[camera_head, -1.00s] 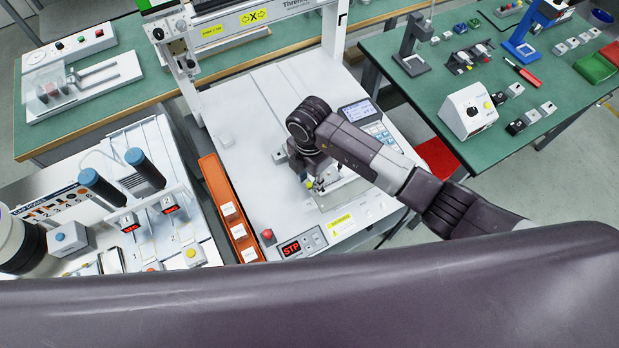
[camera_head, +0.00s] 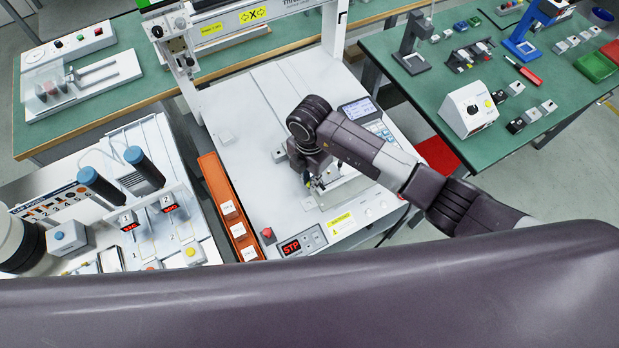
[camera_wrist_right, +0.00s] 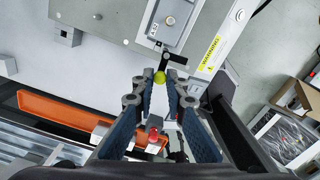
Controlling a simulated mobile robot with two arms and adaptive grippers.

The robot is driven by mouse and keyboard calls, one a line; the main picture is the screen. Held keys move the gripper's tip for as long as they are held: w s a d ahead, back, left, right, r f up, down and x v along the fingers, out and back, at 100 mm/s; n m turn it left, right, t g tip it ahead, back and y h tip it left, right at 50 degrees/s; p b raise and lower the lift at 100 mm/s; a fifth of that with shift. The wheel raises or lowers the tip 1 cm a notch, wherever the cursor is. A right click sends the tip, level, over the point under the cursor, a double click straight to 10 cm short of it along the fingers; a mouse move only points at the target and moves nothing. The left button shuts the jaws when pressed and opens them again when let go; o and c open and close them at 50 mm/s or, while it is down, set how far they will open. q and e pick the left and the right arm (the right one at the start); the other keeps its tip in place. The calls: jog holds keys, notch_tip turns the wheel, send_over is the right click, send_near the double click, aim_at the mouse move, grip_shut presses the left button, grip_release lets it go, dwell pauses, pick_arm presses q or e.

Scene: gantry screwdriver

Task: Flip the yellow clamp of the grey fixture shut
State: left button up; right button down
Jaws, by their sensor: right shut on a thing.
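The grey fixture (camera_wrist_right: 176,20) lies on the white machine bed at the top of the right wrist view. In the head view its plate (camera_head: 343,193) is partly covered by my right arm. The clamp has a dark lever (camera_wrist_right: 169,60) at the fixture's near edge and a yellow round knob (camera_wrist_right: 160,77) on its end. My right gripper (camera_wrist_right: 160,86) is shut on the yellow knob, which sits between its fingertips. In the head view the right gripper (camera_head: 316,184) is low at the fixture's left side, and the knob is too small to make out clearly. My left gripper is not in view.
An orange tray (camera_head: 217,190) runs along the bed's left side. A red button (camera_head: 267,233) and an STP display (camera_head: 291,246) are at the bed's front. A keypad with a screen (camera_head: 360,110) stands behind my right arm. The bed's left middle is clear.

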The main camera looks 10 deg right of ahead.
aim_at(323, 189)
jog(key=n, duration=0.1)
jog(key=n+b, duration=0.1)
jog(key=n, duration=0.1)
jog(key=d+n+b, duration=0.1)
jog(key=n, duration=0.1)
jog(key=shift+s+f, duration=0.1)
jog(key=shift+s, duration=0.3)
jog(key=n+b, duration=0.1)
jog(key=n, duration=0.1)
jog(key=n+b, duration=0.1)
jog(key=b, duration=0.1)
jog(key=shift+s+d+f+n, duration=0.1)
jog(key=shift+s+d+n, duration=0.1)
jog(key=shift+d+n, duration=0.2)
jog(key=n+b, duration=0.2)
jog(key=d+n+b, duration=0.1)
jog(key=n+b, duration=0.2)
jog(key=shift+s, duration=0.1)
jog(key=shift+d+n+b, duration=0.2)
jog(key=shift+n+b, duration=0.6)
jog(key=shift+b, duration=0.15)
jog(key=shift+d+n+b, duration=0.2)
jog(key=shift+n+b, duration=0.6)
jog(key=shift+b, duration=0.1)
jog(key=shift+r, duration=0.2)
jog(key=c, duration=1.9)
grip_release()
jog(key=shift+c, duration=0.2)
notch_tip(323, 189, up, 12)
